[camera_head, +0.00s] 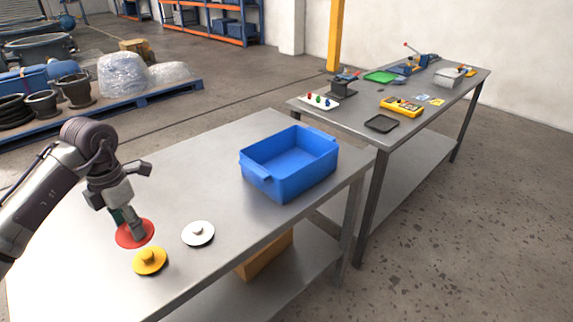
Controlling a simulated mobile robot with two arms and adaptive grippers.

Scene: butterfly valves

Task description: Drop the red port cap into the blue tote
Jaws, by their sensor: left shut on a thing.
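The red port cap (127,236) is a flat red disc near the left front of the metal table. My left gripper (138,232) points down over it and is shut on it, its fingers hiding the cap's middle. I cannot tell whether the cap touches the table or is just above it. The blue tote (283,187) stands at the right end of the same table. It is open at the top and looks empty. My right gripper is not in view.
A yellow cap (150,262) lies just in front of the red cap, and a white cap (198,233) lies to its right. The table between the white cap and the tote is clear. A second table (440,112) with tools stands behind at the right.

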